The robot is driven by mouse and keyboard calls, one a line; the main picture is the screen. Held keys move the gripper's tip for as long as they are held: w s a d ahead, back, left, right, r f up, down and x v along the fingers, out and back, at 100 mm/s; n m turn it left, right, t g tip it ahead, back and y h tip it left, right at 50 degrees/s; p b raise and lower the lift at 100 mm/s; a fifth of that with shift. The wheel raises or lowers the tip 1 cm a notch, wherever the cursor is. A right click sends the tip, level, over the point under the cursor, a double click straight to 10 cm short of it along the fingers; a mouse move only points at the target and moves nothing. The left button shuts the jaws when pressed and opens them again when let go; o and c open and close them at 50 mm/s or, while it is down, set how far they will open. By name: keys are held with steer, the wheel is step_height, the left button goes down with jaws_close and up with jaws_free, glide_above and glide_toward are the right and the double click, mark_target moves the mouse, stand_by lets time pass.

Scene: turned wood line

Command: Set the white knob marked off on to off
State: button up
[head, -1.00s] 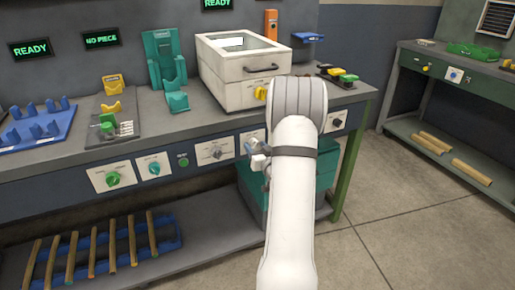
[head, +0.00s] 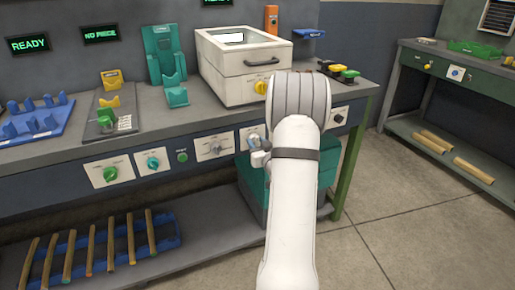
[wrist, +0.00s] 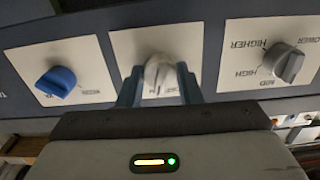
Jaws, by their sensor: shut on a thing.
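The white knob (wrist: 158,71) sits on a white label plate (wrist: 128,45) in the wrist view, where the plate appears upside down. The two fingers of my gripper (wrist: 158,86) stand on either side of the knob and are shut on it. The knob's pointer line runs roughly up and down in that view. Its lettering is partly hidden by the fingers and too small to read surely. In the head view my gripper (head: 257,150) is at the bench's front panel, and the knob itself is hidden there.
In the wrist view, a blue knob (wrist: 57,81) is to the left and a grey knob (wrist: 285,62) marked high, mid and lower to the right. The head view shows green (head: 110,173) and teal (head: 152,162) knobs further left. A white box (head: 245,65) stands on the bench above.

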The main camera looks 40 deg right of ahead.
steer(key=n+b, duration=0.7)
steer(key=b, duration=0.2)
steer(key=shift+f, duration=0.1)
steer(key=shift+n+b, duration=0.3)
steer(key=shift+b, duration=0.1)
steer(key=o, duration=1)
steer(key=p+v, duration=0.1)
steer(key=v, duration=0.7)
steer(key=shift+d, duration=0.1)
steer(key=shift+w, duration=0.1)
